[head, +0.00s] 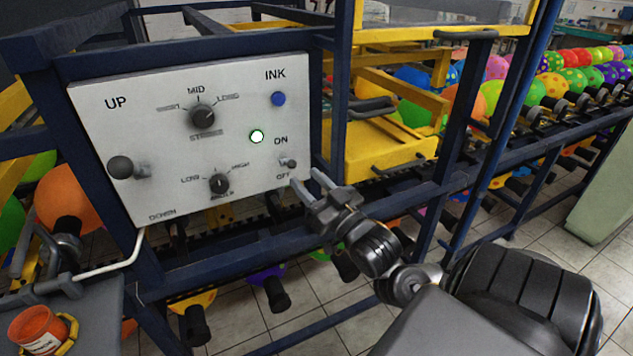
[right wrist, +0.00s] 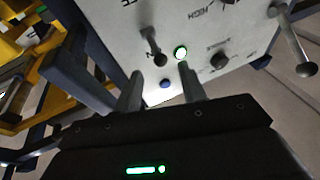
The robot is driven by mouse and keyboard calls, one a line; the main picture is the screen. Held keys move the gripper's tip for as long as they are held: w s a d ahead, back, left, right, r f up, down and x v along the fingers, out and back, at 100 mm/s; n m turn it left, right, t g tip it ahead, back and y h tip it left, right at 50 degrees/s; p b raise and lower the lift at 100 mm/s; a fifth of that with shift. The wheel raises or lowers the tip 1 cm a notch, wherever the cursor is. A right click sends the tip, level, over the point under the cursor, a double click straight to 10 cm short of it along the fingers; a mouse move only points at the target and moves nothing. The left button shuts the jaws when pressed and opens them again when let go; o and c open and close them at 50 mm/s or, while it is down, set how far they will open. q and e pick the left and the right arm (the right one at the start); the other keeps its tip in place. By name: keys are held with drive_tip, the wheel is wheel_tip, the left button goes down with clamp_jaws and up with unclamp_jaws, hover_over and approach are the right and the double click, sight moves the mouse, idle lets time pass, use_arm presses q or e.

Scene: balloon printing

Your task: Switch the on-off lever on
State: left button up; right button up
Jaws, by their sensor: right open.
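The on-off lever (head: 289,163) is a small metal toggle at the lower right of the white control panel (head: 145,105), between the ON and OFF labels. I cannot tell which way it is set. In the right wrist view, the lever (right wrist: 160,59) shows between and slightly beyond the fingertips (right wrist: 160,72), apparently not gripped. My left gripper is not clearly seen.
The panel also carries a blue INK button (head: 279,98), two dark knobs (head: 203,116) and a black ball handle (head: 121,167). A dark blue frame post (head: 332,110) stands close right of the panel. An orange jar (head: 38,330) sits at lower left.

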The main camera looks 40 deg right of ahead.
drive_tip(key=p+v, duration=0.1)
drive_tip(key=v, duration=0.1)
drive_tip(key=shift+s, duration=0.25)
idle(0.5)
